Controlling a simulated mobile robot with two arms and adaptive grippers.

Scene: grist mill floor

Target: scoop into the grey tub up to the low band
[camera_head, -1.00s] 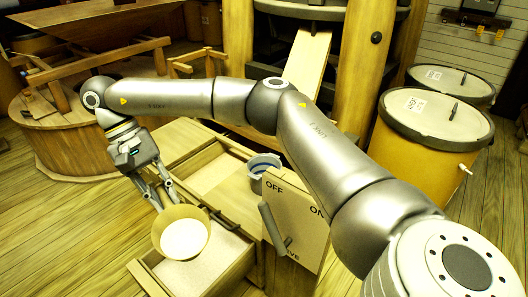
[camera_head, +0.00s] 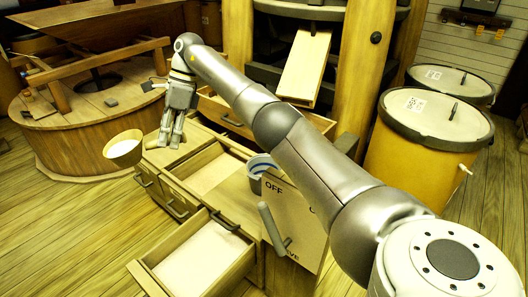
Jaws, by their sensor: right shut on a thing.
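The scoop (camera_head: 124,150) is a tan round bowl with white, flour-like stuff in it. My right gripper (camera_head: 170,145) is shut on the scoop's handle, mostly hidden by the fingers. It holds the scoop out to the left of the wooden cabinet, mouth up. The grey tub (camera_head: 252,173) stands on the cabinet behind the ON/OFF panel, right of my right gripper and apart from the scoop. A blue band shows inside it; its lower part and any contents are hidden. My left gripper is not in view.
An open drawer (camera_head: 152,261) with pale meal juts out at the front. The cabinet has a pale open compartment (camera_head: 215,172). Lidded yellow barrels (camera_head: 412,165) stand at the right, a round wooden platform (camera_head: 60,150) at the left.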

